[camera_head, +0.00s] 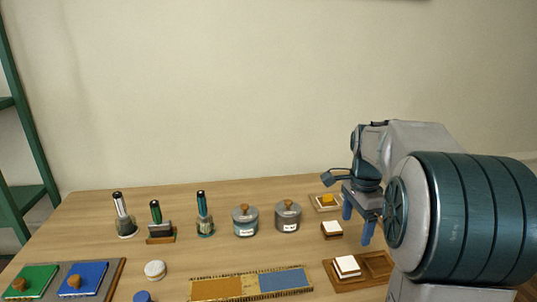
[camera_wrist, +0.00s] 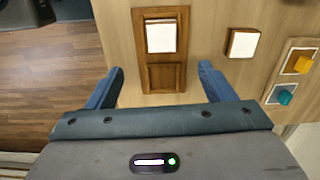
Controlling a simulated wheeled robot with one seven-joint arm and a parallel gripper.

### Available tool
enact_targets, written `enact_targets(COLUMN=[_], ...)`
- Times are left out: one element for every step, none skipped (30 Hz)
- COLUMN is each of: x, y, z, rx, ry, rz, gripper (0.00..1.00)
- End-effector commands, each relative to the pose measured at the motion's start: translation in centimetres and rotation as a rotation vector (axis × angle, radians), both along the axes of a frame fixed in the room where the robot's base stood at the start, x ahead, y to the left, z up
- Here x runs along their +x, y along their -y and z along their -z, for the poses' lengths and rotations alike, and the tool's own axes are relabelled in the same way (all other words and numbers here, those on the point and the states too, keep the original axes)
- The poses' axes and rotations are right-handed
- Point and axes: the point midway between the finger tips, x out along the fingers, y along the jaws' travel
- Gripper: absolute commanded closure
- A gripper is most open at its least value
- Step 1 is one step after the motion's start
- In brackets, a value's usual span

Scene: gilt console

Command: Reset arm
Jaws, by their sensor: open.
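My gripper (camera_head: 357,219) is at the right side of the table, with its blue fingers pointing down. In the wrist view my gripper (camera_wrist: 160,82) has its fingers spread wide with nothing between them. A wooden two-part tray (camera_head: 379,282) lies below it, with a white-topped block (camera_head: 347,266) in one compartment; the other compartment is empty. In the wrist view the tray (camera_wrist: 166,77) and its white block (camera_wrist: 161,38) lie just ahead of the fingers. The gripper appears above the table and apart from these things.
A second white-topped block (camera_head: 332,229) and a small tray with a yellow knob (camera_head: 326,199) stand near the gripper. Two lidded jars (camera_head: 288,217), several upright tools (camera_head: 203,215), a gold-edged panel (camera_head: 250,285) and green and blue pads (camera_head: 82,279) occupy the table (camera_head: 95,205).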

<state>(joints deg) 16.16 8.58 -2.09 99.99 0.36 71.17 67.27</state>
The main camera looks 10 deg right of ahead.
Motion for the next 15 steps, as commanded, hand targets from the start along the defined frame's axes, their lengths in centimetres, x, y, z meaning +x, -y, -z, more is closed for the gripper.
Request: enact_targets(x=[-0.6,-1.1,-1.8,-2.5,-3.2,-4.3,-5.2,-6.1,-7.3,-8.2,-9.1,-10.3,-11.2,-12.1,-13.2], y=[-0.9,-1.4,-2.3,-3.0,-3.8,-4.9,-5.7,-6.5,-7.5,-8.2,-8.9,-9.7,-10.3,-10.8,-11.4], z=[-0.4,-0.5,-0.8,-0.9,-1.0,-1.1,-1.2,-1.2,-1.1,-1.0,-0.8,-0.6,-0.4,-0.2,0.2], rx=[-0.002,-0.005,-0.009,-0.013,-0.017,-0.025,-0.031,-0.039,-0.048,-0.056,-0.065,-0.077,-0.088,-0.098,-0.111], ry=[0.010,0.016,0.027,0.037,0.047,0.061,0.071,0.083,0.096,0.106,0.116,0.128,0.137,0.145,0.156], rz=[-0.051,-0.092,-0.158,-0.217,-0.281,-0.373,-0.445,-0.516,-0.611,-0.682,-0.753,-0.847,-0.916,-0.982,-1.066], gripper=[0.24,0.24,0.24,0.24,0.24,0.24,0.24,0.24,0.24,0.24,0.24,0.24,0.24,0.24,0.24])
